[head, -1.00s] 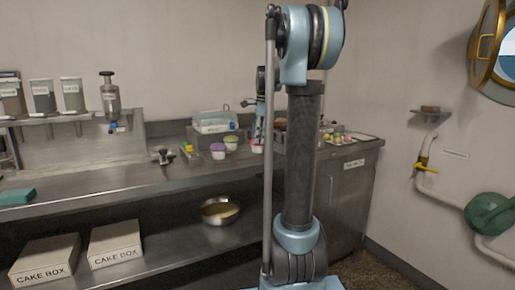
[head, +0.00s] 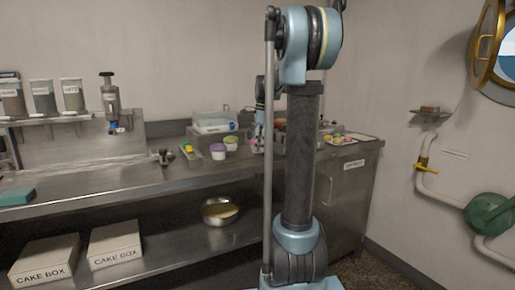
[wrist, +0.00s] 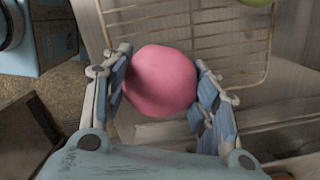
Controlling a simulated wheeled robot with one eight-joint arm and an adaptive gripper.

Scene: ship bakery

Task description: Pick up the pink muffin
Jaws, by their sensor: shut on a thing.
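The pink muffin (wrist: 160,80) shows in the wrist view as a round pink top between the two fingers. My gripper (wrist: 163,90) is shut on it, with one finger pad at each side. The muffin's lower part is hidden beneath its top. In the head view my gripper (head: 258,140) is small and partly hidden by my own arm, above the counter right of the purple and green muffins. The muffin cannot be made out clearly there.
A purple muffin (head: 218,151) and a green muffin (head: 230,143) stand on the steel counter (head: 120,180). A wire rack (wrist: 185,22) lies beyond the held muffin. A steel bowl (head: 219,211) and cake boxes (head: 115,245) sit on the lower shelf.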

